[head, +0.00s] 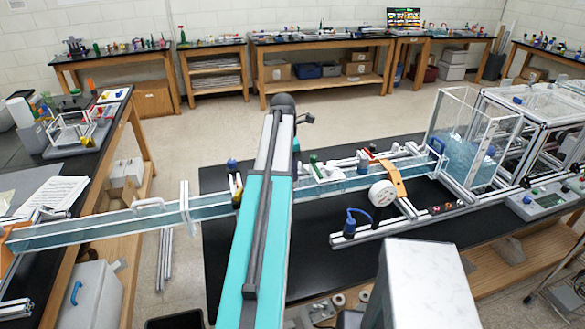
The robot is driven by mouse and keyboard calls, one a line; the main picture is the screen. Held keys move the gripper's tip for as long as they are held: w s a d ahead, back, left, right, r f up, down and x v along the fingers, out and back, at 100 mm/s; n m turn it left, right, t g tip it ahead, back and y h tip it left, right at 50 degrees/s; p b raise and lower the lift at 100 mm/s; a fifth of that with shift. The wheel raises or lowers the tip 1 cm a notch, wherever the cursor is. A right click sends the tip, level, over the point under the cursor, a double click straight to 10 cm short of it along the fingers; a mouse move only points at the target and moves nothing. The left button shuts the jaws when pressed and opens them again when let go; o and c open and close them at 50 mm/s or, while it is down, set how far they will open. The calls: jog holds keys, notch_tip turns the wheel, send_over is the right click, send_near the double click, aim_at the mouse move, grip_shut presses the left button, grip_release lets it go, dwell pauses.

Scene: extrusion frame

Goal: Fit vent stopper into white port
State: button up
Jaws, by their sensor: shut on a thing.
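My arm reaches up from the bottom centre of the head view and ends at a dark joint. I cannot see my gripper's fingers or anything between them. I cannot make out the vent stopper. I cannot tell which part is the white port. A white plate (322,173) with small red and green parts lies on the bench just right of my arm. A round white disc (382,193) sits by an orange bracket (392,176) further right.
A long clear channel (105,223) spans the gap between the left bench and the black bench (290,283), passing behind my arm. A clear tank (462,130) and framed boxes stand at the right. A blue-capped fitting (350,222) sits on the front rail. Floor shows beyond the bench.

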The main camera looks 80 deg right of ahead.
jog(key=shift+f, duration=0.15)
jog(key=o, duration=1)
jog(key=shift+r, duration=0.2)
jog(key=shift+w+a+r+b, duration=0.15)
jog(key=shift+r+b, duration=0.7)
jog(key=shift+r, duration=1.1)
jog(key=shift+w+a+r+b, duration=0.1)
jog(key=shift+w+r+b, duration=0.2)
jog(key=shift+r+b, duration=1.15)
jog(key=shift+w+a+r+b, duration=0.1)
jog(key=shift+w+r+b, duration=0.15)
jog(key=shift+r, duration=2.25)
